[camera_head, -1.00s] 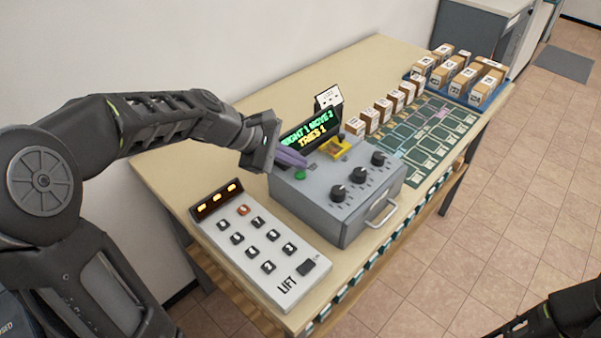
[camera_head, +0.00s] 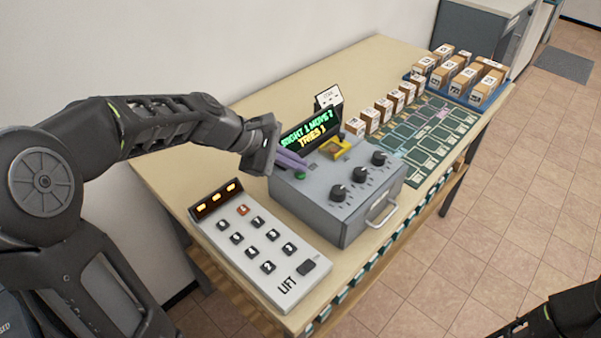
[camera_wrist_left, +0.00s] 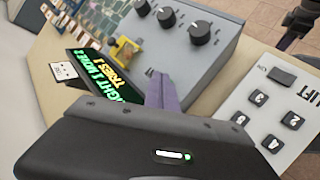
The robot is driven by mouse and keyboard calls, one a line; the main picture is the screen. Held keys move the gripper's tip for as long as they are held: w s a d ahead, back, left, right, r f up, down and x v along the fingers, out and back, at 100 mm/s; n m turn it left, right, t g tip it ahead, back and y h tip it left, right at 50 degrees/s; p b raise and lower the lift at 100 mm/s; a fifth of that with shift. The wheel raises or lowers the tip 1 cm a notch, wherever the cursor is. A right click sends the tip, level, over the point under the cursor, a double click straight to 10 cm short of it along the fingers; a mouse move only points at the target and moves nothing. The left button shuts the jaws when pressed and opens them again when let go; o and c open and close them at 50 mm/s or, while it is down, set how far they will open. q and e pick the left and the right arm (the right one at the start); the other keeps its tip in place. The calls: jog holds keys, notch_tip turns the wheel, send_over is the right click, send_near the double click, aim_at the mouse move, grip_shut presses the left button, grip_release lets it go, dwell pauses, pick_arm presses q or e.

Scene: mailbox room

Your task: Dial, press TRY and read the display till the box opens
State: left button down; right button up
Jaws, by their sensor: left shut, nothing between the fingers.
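The grey box (camera_head: 325,205) stands on the table with three black dials, (camera_head: 338,193) (camera_head: 359,174) (camera_head: 378,158), on its sloped top. Its display (camera_head: 308,138) shows green text that seems to read "RIGHT 1 MOVE 2" above yellow "TRIES 1". A green button (camera_head: 300,175) is at the box's left end. My left gripper (camera_head: 304,165) is shut and empty, its purple fingers just above and beside the green button; contact cannot be told. They also show in the left wrist view (camera_wrist_left: 168,98). A yellow part (camera_head: 342,151) sits behind the dials. The right arm shows at lower right, its fingertips hidden.
A white LIFT keypad (camera_head: 250,242) with lit amber digits lies in front of the box. A small white card (camera_head: 328,98) stands behind the display. Several cartons (camera_head: 382,108) stand beyond the box, more in a blue tray (camera_head: 457,97). A handle (camera_head: 382,215) is on the box's front.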

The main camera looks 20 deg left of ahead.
aim_at(296, 175)
pick_arm(q)
jog(key=shift+f, duration=0.4)
jog(key=shift+r, duration=0.1)
dwell(0.4)
jog(key=shift+r+p, duration=0.55)
jog(key=shift+r, duration=0.25)
notch_tip(296, 175, up, 5)
jog(key=p, duration=0.4)
jog(key=shift+p, duration=0.3)
dwell(0.5)
